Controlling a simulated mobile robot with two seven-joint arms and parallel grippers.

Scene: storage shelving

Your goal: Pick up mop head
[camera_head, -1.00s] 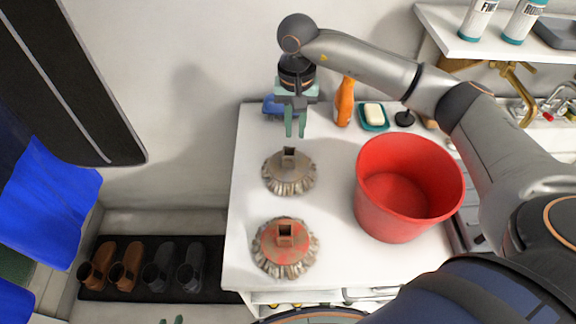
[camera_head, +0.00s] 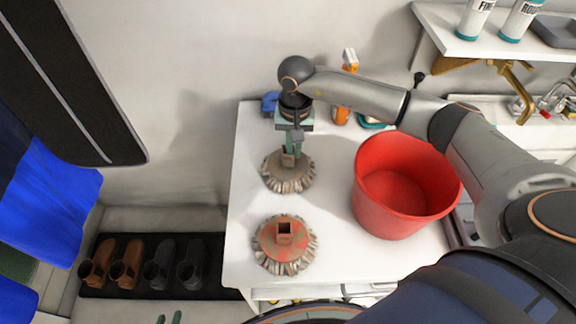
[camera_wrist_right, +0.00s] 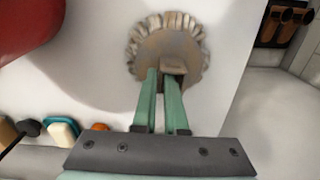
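A grey-brown mop head (camera_head: 289,180) with a square socket on top sits on the white counter. A red mop head (camera_head: 285,252) sits in front of it. My right gripper (camera_head: 292,152) points down at the grey-brown mop head, its fingertips at the socket. In the right wrist view, the fingers (camera_wrist_right: 161,74) are apart. One overlaps the socket of the mop head (camera_wrist_right: 145,50) and the other is beside it; whether they touch it I cannot tell.
A red bucket (camera_head: 405,215) stands right of the mop heads. An orange bottle (camera_head: 341,117) and a soap dish (camera_head: 374,124) are at the back, partly behind my right arm. A shelf (camera_head: 440,30) is at upper right. Boots (camera_head: 127,262) stand on a dark floor mat at left.

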